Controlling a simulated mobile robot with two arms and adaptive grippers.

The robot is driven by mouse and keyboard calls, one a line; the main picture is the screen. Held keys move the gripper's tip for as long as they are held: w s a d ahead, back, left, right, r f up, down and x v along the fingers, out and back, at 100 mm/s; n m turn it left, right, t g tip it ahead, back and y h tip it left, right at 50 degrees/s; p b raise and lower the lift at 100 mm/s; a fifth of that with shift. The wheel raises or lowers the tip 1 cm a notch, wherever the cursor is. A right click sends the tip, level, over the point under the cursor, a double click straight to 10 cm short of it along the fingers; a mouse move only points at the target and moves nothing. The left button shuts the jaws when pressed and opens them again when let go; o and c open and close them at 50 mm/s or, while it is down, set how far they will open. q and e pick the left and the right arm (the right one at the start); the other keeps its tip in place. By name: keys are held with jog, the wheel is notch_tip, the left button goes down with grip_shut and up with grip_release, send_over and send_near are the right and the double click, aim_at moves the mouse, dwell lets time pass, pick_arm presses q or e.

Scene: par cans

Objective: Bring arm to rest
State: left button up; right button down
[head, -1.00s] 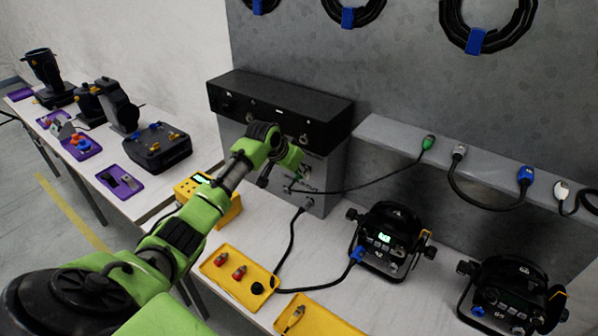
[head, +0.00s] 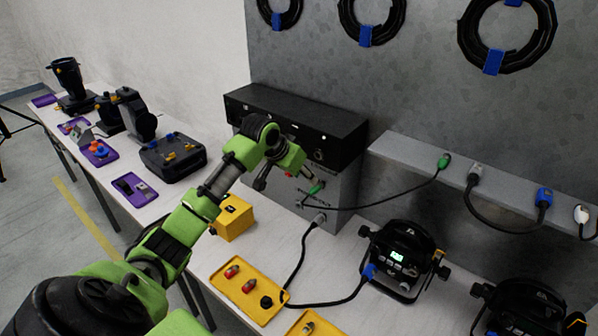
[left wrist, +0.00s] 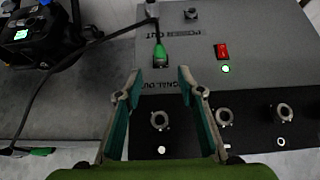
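My left arm reaches in from the left in the head view. Its gripper (head: 308,176) is near the front of the grey box with a black top panel (head: 292,117). In the left wrist view the two fingers of my left gripper (left wrist: 160,84) stand apart with nothing between them. A green plug (left wrist: 160,54) sits just beyond the fingertips at the signal-out side of the box face, apart from them. The same green plug (head: 316,188) shows beside the gripper in the head view. My right gripper is in neither view.
A yellow box (head: 235,219) stands beside my arm. A yellow tray (head: 250,288) with red connectors and a black lamp (head: 402,262) lie at the front. Cables run across the bench. Purple trays (head: 134,190) and dark fixtures (head: 172,157) fill the left table.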

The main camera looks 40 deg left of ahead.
pick_arm(q)
jog(key=shift+v, duration=1.55)
jog(key=s+d+f+m+g, duration=0.2)
jog(key=s+d+f, duration=1)
jog(key=d+f, duration=0.3)
jog(key=s+d+f+g, duration=0.15)
jog(key=s+d, duration=0.35)
jog(key=s, duration=0.6)
jog(key=s+d+f, duration=0.2)
jog(key=s+d, duration=0.2)
jog(key=s, duration=0.8)
notch_tip(320, 180, down, 31)
jog(key=g+b, duration=0.2)
jog(key=b, duration=0.4)
jog(key=s+a+f+b, duration=0.2)
jog(key=s+f+b, duration=0.2)
jog(key=s+f, duration=1.4)
notch_tip(320, 180, down, 4)
jog(key=shift+a+f+g+b, duration=0.15)
jog(key=shift+a+g+b, duration=0.2)
jog(key=shift+b, duration=0.05)
